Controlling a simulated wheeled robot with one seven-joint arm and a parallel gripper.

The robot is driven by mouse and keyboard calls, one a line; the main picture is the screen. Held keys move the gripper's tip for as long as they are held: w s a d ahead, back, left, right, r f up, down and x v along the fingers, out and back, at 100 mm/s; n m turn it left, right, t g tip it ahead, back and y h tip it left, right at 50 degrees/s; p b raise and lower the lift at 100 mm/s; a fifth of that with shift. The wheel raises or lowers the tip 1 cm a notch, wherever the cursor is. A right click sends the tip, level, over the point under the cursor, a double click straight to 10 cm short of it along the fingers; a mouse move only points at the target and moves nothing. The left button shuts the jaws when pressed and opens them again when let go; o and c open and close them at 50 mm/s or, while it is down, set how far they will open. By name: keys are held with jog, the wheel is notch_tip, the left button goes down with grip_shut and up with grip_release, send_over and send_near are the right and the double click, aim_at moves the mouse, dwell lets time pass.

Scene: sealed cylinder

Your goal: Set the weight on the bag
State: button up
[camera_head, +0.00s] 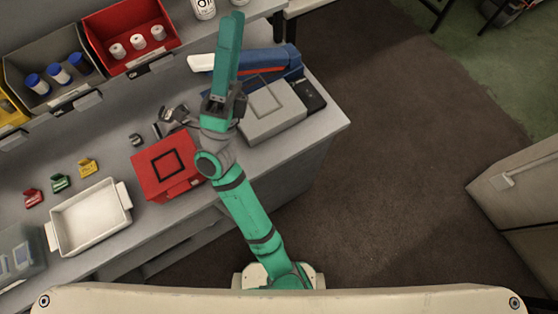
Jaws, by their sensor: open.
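A small dark grey piece (137,140), which looks like the weight, stands on the grey counter left of my gripper. My gripper (160,129) is over the counter, behind the red box, partly hidden by my own arm. Its jaws are open, and it appears empty, a short gap to the right of the dark piece. I cannot make out a bag for certain in this view.
A red box (150,178) with a black square outline and a grey box (272,125) flank my arm. A white tray (125,215) and small red, green and yellow clips (60,182) are at left. Bins (160,65) line the back; a blue-and-white device (262,60) stands behind.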

jog(key=s+d+f+n+g+y, duration=0.2)
jog(key=s+d+f+n+y, duration=0.15)
jog(key=f+n+y, duration=0.4)
jog(key=s+d+f+n+g+y, duration=0.15)
jog(key=s+f+n+y, duration=0.25)
jog(key=f+n, duration=0.55)
jog(key=s+d+f+n+g+y, duration=0.25)
jog(key=f+n+y, duration=0.4)
jog(key=n, duration=0.35)
jog(key=s+f+g+h, duration=0.5)
jog(key=s+f, duration=0.8)
jog(key=s, duration=0.2)
jog(key=shift+s+h, duration=0.25)
jog(key=shift+h, duration=0.05)
jog(key=shift+d+r, duration=0.1)
